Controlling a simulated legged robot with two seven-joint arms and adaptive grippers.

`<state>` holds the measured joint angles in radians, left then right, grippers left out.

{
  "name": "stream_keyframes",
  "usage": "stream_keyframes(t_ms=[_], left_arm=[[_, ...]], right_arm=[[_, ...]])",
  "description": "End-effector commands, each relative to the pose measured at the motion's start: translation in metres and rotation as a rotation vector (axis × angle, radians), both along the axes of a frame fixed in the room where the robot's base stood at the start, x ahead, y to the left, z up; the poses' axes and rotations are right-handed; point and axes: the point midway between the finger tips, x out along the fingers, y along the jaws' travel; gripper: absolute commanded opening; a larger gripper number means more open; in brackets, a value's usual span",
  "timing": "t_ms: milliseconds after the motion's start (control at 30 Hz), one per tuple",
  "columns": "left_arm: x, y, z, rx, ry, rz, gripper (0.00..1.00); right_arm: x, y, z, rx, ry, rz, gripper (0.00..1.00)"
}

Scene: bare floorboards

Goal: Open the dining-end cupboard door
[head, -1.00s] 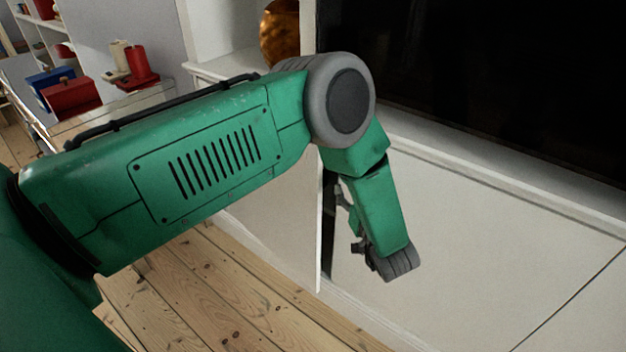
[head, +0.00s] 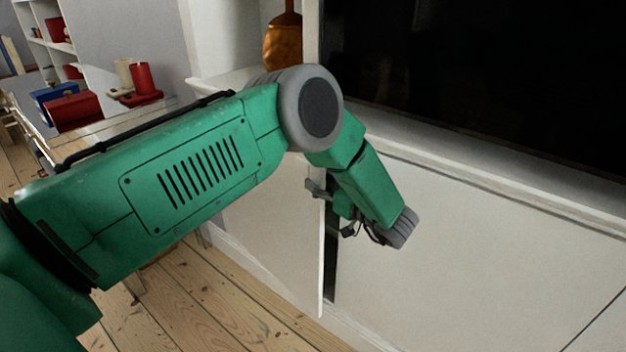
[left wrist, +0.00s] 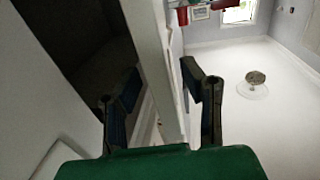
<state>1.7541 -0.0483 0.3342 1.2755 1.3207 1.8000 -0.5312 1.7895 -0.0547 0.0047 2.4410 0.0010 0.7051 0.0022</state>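The white cupboard door (head: 275,250) stands part-way open in the head view, with a narrow dark gap (head: 331,258) beside its free edge. My left gripper (head: 331,201) is at that free edge, in its upper part. One finger shows on the outer side of the door and the other on the inner side. In the left wrist view the gripper's fingers (left wrist: 162,72) are apart, with the door edge (left wrist: 158,45) running between them. I cannot tell whether either finger touches the door. My right gripper is not in view.
A white closed front (head: 470,255) continues right of the gap, under a ledge and a large black panel (head: 470,70). A copper-coloured vase (head: 283,45) stands behind my arm. A table with red and blue boxes (head: 72,108) is at the far left. Floorboards (head: 190,300) before the door are clear.

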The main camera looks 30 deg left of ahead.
Motion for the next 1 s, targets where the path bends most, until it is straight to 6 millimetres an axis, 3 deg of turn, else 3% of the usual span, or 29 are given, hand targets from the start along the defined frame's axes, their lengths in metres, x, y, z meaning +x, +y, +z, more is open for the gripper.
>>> stream_keyframes(t_ms=[200, 533, 567, 633, 667, 1000], left_arm=[[0.005, 0.022, 0.000, 0.000, 0.000, 0.000, 0.36], [0.006, 0.025, 0.000, 0.000, 0.000, -0.001, 0.36], [0.006, 0.025, 0.000, 0.000, 0.000, -0.001, 0.29], [0.006, 0.025, 0.000, 0.000, 0.000, -0.001, 0.05], [0.006, 0.025, 0.000, 0.000, 0.000, -0.001, 0.00], [0.004, 0.027, 0.001, -0.001, 0.001, -0.020, 0.00]], right_arm=[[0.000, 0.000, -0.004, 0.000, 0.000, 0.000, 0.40], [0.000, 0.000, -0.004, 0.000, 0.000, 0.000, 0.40], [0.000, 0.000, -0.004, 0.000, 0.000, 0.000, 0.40], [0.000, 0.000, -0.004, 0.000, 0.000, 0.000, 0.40], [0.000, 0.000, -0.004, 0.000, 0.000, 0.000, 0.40], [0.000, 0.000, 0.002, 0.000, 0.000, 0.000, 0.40]])
